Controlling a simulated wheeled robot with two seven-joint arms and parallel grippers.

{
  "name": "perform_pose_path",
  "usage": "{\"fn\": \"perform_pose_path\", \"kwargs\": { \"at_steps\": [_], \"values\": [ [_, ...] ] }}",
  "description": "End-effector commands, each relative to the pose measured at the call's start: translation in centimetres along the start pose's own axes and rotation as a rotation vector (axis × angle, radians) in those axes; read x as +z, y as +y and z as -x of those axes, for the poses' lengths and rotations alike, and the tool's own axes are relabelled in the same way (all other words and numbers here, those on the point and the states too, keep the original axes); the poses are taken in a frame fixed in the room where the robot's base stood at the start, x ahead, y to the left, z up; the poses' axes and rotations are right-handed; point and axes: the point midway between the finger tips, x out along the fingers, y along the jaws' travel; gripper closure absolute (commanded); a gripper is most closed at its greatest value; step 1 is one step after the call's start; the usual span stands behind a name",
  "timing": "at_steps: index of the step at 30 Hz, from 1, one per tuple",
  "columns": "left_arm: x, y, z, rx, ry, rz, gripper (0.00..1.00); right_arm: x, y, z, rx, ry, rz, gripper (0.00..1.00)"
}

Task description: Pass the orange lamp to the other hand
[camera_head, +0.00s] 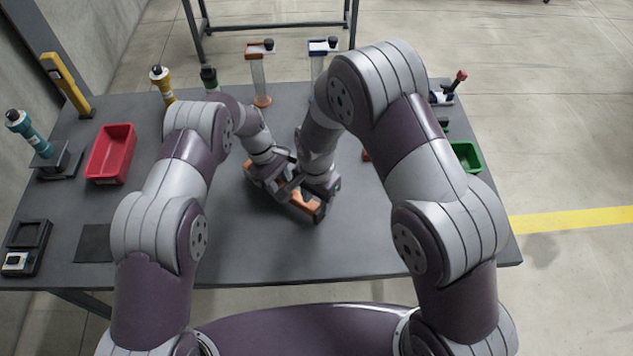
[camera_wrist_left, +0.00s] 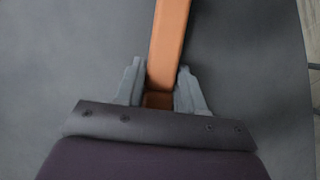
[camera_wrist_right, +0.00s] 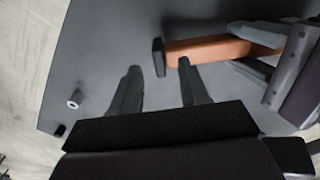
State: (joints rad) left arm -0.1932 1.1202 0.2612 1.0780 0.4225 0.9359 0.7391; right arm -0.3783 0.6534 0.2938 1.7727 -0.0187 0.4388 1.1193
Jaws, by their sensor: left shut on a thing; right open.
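The orange lamp (camera_head: 303,203) is a bar with a black end, held over the middle of the table. My left gripper (camera_wrist_left: 159,80) is shut on it, with the orange bar (camera_wrist_left: 168,42) running out between its fingers. My right gripper (camera_wrist_right: 157,78) is open and empty. In the right wrist view, the lamp (camera_wrist_right: 205,48) lies across and beyond the right finger's tip, its black end above the gap; contact cannot be told. In the head view both grippers are close together, and the arms partly hide the lamp.
A red bin (camera_head: 96,164) stands at the left and a green bin (camera_head: 470,158) at the right. A black device (camera_head: 32,235) and a dark pad (camera_head: 93,243) lie front left. Clear tubes (camera_head: 258,78) stand at the back. The table's front middle (camera_head: 270,255) is clear.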

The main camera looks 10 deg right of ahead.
Motion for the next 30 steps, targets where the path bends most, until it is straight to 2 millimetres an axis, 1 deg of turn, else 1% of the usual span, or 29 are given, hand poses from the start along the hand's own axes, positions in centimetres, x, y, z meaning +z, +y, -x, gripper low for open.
{"fn": "perform_pose_path", "kwargs": {
  "at_steps": [1,3,6,14,15,17,18,21,22,23,24,25,30],
  "values": [
    [0.0,0.0,0.1,0.001,0.0,0.0,1.0,0.0,0.0,-0.8,0.002,-0.001,0.0,0.55],
    [0.0,0.0,0.1,0.001,0.0,0.0,1.0,0.0,0.0,-1.6,0.001,0.0,0.0,0.55],
    [0.0,0.0,0.1,0.001,0.0,0.0,1.0,0.0,0.0,-2.3,0.0,0.0,0.0,0.55],
    [0.0,0.0,0.1,0.001,0.0,0.0,1.0,0.0,0.0,-2.4,-0.001,0.0,0.001,0.55],
    [0.0,0.0,0.1,0.001,0.0,0.0,1.0,0.0,0.0,-2.4,-0.001,0.001,0.001,0.68],
    [0.0,0.0,0.1,0.001,0.0,0.0,1.0,0.0,0.0,-2.4,-0.001,0.001,0.001,0.88],
    [0.0,0.0,0.1,0.0,0.0,0.0,1.0,0.0,0.0,-2.4,-0.001,0.001,0.001,1.0],
    [0.0,0.0,0.0,0.0,-0.001,0.0,1.0,0.0,-0.1,-2.4,-0.002,0.001,0.001,1.0],
    [0.1,0.0,0.0,0.0,-0.001,0.0,0.59,-0.1,-0.1,-2.4,-0.004,0.002,0.001,1.0],
    [0.1,0.0,0.0,0.0,-0.001,0.0,0.49,-0.1,-0.1,-2.3,-0.004,0.002,0.001,1.0],
    [0.1,0.0,0.0,0.0,-0.001,0.0,0.36,-0.1,-0.1,-2.3,-0.004,0.002,0.001,1.0],
    [0.1,0.0,0.0,0.0,-0.001,0.0,0.32,-0.1,-0.1,-2.3,-0.004,0.002,0.001,1.0],
    [0.0,0.0,0.0,0.0,0.0,0.0,0.32,-0.1,-0.1,-2.4,-0.003,0.002,0.001,1.0]
  ]
}}
